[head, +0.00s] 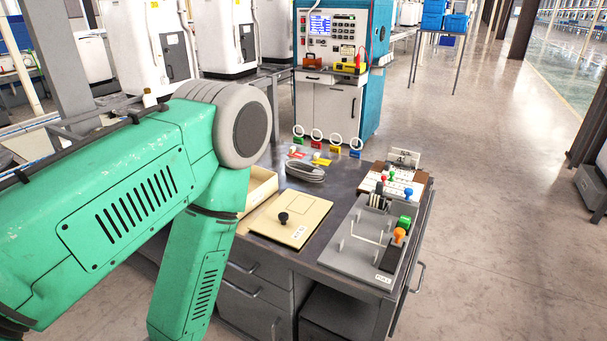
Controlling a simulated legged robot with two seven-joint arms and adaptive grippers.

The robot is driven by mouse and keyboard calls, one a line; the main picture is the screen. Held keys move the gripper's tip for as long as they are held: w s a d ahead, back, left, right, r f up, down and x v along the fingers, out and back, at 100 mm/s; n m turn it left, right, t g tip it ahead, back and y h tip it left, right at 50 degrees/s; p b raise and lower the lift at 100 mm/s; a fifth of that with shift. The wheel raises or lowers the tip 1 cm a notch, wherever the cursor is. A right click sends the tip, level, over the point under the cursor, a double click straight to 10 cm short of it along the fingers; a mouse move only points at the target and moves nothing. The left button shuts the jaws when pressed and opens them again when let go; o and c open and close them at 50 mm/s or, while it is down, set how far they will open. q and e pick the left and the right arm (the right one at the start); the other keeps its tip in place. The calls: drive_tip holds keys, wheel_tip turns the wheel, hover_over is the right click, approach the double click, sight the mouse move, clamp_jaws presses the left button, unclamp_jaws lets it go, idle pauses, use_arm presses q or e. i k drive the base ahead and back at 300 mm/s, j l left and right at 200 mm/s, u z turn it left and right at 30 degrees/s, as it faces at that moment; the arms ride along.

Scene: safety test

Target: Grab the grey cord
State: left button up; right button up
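The grey cord (305,171) lies coiled in a flat oval bundle on the dark workbench (330,190), toward its back left. It lies behind the beige lidded panel with the black knob (291,220). My green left arm comes in from the left and bends downward in front of the bench; its gripper is below the picture and out of view. My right arm and gripper are not in view. Nothing touches the cord from my side.
An open beige box (262,187) sits left of the cord, partly hidden by my arm. Several ring-topped coloured pieces (317,136) stand behind it. A grey fixture with coloured knobs (372,240) and a white-topped board (398,183) fill the bench's right side.

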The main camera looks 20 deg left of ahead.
sight(317, 173)
drive_tip(key=i+j+z, duration=0.1)
drive_tip(key=j+z, duration=0.2)
drive_tip(key=j, duration=0.45)
drive_tip(key=j+z, duration=0.35)
drive_tip(key=j, duration=0.4)
